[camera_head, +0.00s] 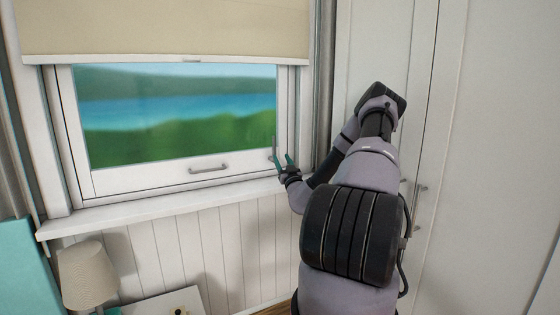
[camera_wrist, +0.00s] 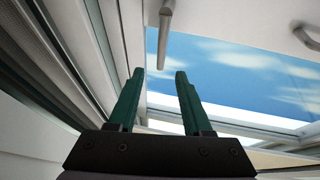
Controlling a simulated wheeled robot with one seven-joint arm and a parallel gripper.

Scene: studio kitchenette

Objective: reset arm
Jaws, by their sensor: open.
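My gripper (camera_head: 282,160) is at the right side of the window, in front of its frame and above the sill. Its two green fingers are apart with nothing between them. In the wrist view my gripper (camera_wrist: 157,73) points up along the window, with its fingers spread and empty. A grey window handle (camera_wrist: 165,35) stands beyond the fingertips in that view. I cannot tell whether the fingers touch it. My arm reaches up from the lower right, bends at the top and comes down toward the window.
The window (camera_head: 180,115) looks shut, with a bar handle (camera_head: 209,169) on its lower rail and a cream blind (camera_head: 165,28) above. A white sill (camera_head: 165,207) runs below. White cabinet doors (camera_head: 490,150) stand close on the right. A lamp (camera_head: 87,272) stands at lower left.

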